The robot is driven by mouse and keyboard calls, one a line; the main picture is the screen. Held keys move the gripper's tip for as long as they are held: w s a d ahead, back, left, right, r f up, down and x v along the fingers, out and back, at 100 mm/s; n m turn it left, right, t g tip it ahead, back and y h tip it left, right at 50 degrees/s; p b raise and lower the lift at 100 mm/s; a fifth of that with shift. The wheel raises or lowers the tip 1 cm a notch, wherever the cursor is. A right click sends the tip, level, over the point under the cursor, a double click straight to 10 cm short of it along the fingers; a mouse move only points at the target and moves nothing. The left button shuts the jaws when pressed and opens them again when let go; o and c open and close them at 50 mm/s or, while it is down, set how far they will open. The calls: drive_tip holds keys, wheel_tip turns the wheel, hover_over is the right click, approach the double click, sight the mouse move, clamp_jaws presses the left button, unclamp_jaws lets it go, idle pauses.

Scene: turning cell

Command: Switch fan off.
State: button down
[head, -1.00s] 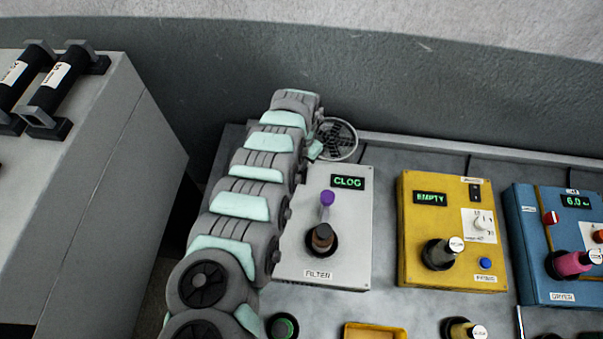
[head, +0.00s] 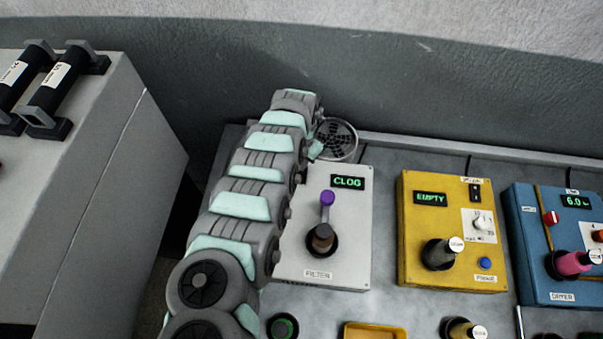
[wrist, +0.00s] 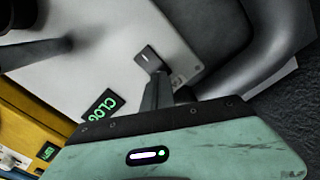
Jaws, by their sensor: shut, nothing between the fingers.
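The fan (head: 338,139) is a round grey unit with a dark grille, behind the filter box at the back of the bench. My gripper (wrist: 158,75) is shut and empty. In the head view my arm hides most of it, and only a teal part shows beside the fan's left edge. In the wrist view its fingertips are close to a small dark rocker switch (wrist: 146,54) with a white mark, on a light grey surface. I cannot tell whether they touch it.
The white filter box (head: 350,225) reads CLOG and has a purple-knobbed lever (head: 327,198). A yellow box (head: 416,232) reading EMPTY and a blue dryer box (head: 531,255) stand to its right. A grey cabinet (head: 120,150) stands at left.

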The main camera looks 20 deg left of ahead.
drive_tip(key=shift+f+b, duration=0.65)
drive_tip(key=shift+f, duration=0.3)
idle(0.5)
drive_tip(key=shift+r, duration=0.1)
wheel_tip(320, 180, up, 7)
drive_tip(key=p, duration=0.7)
idle(0.5)
